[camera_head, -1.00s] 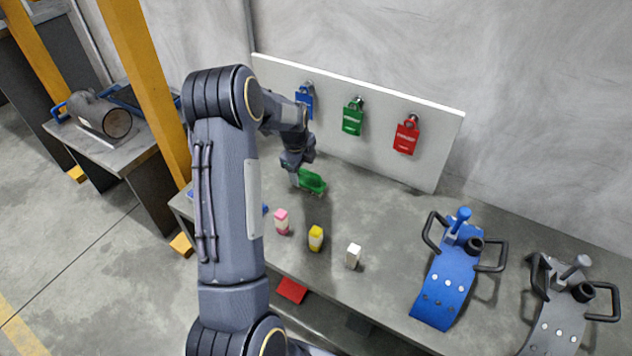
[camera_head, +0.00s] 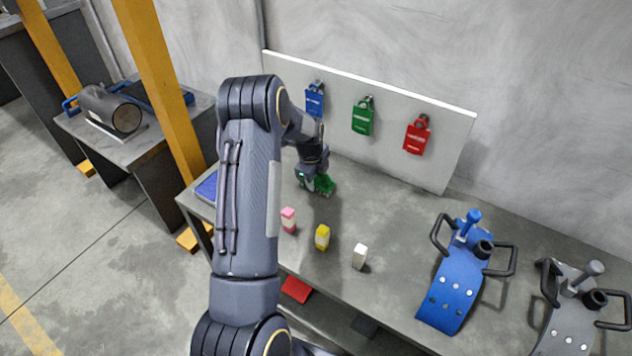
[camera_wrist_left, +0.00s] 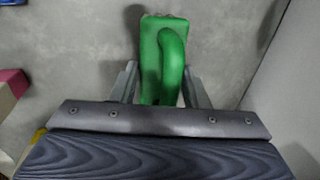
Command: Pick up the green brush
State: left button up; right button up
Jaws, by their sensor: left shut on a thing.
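The green brush (camera_head: 326,184) is on the grey bench near the foot of the white board. In the left wrist view the brush (camera_wrist_left: 163,50) shows its green block and curved handle. My left gripper (camera_head: 316,182) is at the brush, with one finger on each side of it, shut on it. In the left wrist view the fingers of my left gripper (camera_wrist_left: 160,88) are partly hidden by the gripper body. I cannot tell whether the brush touches the bench. My right gripper is not in view.
Pink (camera_head: 288,219), yellow (camera_head: 322,237) and white (camera_head: 360,256) blocks stand in front of the brush. Blue, green and red tags hang on the white board (camera_head: 390,130) behind. A blue curved clamp plate (camera_head: 452,290) and a grey one (camera_head: 570,325) are on the right.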

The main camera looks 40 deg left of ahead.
aim_at(316, 181)
pick_arm(q)
jog(key=shift+c, duration=0.6)
jog(key=shift+r, duration=0.1)
jog(key=shift+r, duration=0.2)
jog(key=r, duration=0.3)
jog(key=shift+s+d+r+p, duration=0.2)
jog(key=shift+r+p, duration=0.1)
jog(key=shift+p, duration=0.1)
jog(key=s+d+r+p, duration=0.1)
jog(key=s+d+r, duration=0.7)
jog(key=s+d, duration=0.1)
jog(key=shift+s+r, duration=0.4)
jog(key=shift+s, duration=0.05)
